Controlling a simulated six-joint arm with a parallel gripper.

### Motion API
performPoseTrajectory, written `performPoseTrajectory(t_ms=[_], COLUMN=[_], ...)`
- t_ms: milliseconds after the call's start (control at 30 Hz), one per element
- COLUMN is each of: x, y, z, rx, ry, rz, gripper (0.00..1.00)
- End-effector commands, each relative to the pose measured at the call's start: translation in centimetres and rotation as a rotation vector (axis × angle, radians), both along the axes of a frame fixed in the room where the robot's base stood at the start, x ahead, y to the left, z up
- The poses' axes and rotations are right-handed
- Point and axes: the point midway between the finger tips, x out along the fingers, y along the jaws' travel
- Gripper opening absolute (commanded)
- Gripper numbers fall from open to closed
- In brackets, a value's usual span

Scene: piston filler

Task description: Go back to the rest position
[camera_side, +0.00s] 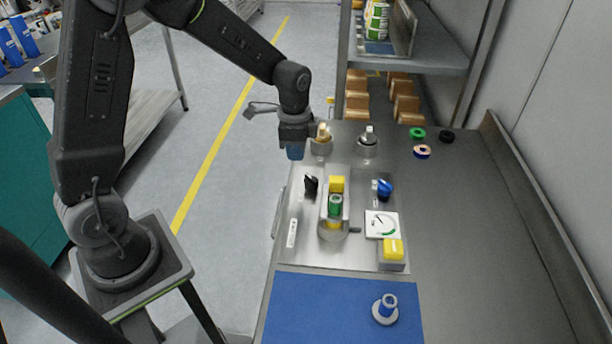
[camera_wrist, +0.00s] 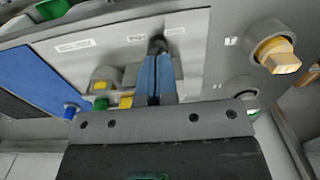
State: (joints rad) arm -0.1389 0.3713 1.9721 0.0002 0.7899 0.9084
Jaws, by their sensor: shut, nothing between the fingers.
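My gripper (camera_side: 295,152) hangs at the end of my arm above the far left edge of the bench, with blue fingers pointing down. In the wrist view its blue fingers (camera_wrist: 158,80) are together with nothing between them. The filler panel (camera_side: 300,255) lies on the bench to the right and nearer. It carries a black knob (camera_side: 311,185), a blue knob (camera_side: 384,188), a white gauge (camera_side: 381,224) and a yellow button (camera_side: 393,249). A holder (camera_side: 334,233) in its middle has yellow and green parts.
A tan-topped valve (camera_side: 323,133) stands close right of my gripper, with a white-topped one (camera_side: 368,136) beyond. Green (camera_side: 417,133), black (camera_side: 446,136) and orange-blue (camera_side: 422,152) rings lie farther right. A blue mat (camera_side: 320,310) bears a blue-and-grey part (camera_side: 385,308). The bench's right side is clear.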

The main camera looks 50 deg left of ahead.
Motion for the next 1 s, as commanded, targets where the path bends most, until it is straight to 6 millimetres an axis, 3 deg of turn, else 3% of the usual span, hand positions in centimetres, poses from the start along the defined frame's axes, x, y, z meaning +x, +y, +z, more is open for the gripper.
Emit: performPoseTrajectory(t_ms=[167, 300, 500, 800, 1000], x=[-2.1, -5.4, -11.0, -17.8, -19.2], y=[-1.2, -2.4, -4.0, -5.3, -5.5], z=[4.8, 9.2, 13.6, 15.9, 15.9], rx=[0.003, -0.008, -0.057, -0.163, -0.193], ry=[-0.084, -0.174, -0.298, -0.435, -0.459], rz=[0.109, 0.251, 0.452, 0.695, 0.751], gripper=[0.0, 0.0, 0.0, 0.0, 0.0])
